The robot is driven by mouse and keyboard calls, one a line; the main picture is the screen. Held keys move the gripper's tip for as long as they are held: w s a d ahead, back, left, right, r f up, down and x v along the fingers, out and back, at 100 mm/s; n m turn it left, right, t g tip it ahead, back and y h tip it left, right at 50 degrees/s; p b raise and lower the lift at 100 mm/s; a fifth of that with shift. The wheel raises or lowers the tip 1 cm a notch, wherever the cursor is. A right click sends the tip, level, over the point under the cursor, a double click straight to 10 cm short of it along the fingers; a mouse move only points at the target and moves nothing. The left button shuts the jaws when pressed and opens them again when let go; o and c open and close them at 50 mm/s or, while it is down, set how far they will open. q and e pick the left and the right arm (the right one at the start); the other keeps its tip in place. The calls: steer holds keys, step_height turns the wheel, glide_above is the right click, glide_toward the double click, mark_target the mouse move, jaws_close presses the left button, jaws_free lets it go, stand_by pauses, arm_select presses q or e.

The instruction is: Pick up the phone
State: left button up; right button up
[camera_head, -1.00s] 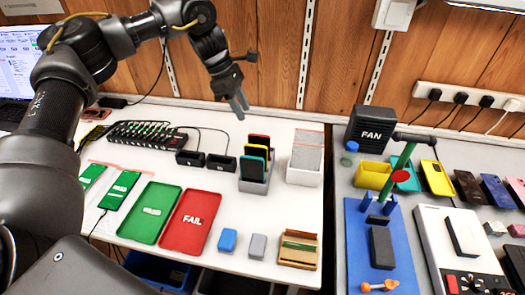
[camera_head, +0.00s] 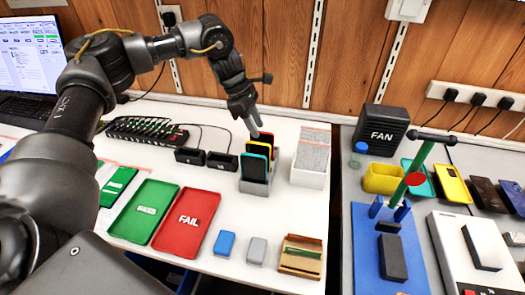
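Several phones stand upright in a grey slotted holder (camera_head: 256,189) near the middle of the white table. My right gripper is out of view.
A green tray (camera_head: 128,229) and a red FAIL tray (camera_head: 188,241) lie front left. A white box (camera_head: 311,170) stands right of the holder. A black charging hub (camera_head: 145,134) is at the back left. Bare table lies between the holder and the small blue block (camera_head: 225,243).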

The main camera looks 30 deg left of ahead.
mark_target(262, 132)
arm_select(q)
steer(key=shift+d+p+x, duration=0.2)
steer(key=shift+p+x, duration=0.05)
steer(key=shift+x, duration=1.1)
steer(key=shift+d+p+x, duration=0.2)
steer(key=shift+p+x, duration=0.05)
steer(key=shift+x, duration=1.05)
steer(key=shift+r, duration=0.15)
jaws_close()
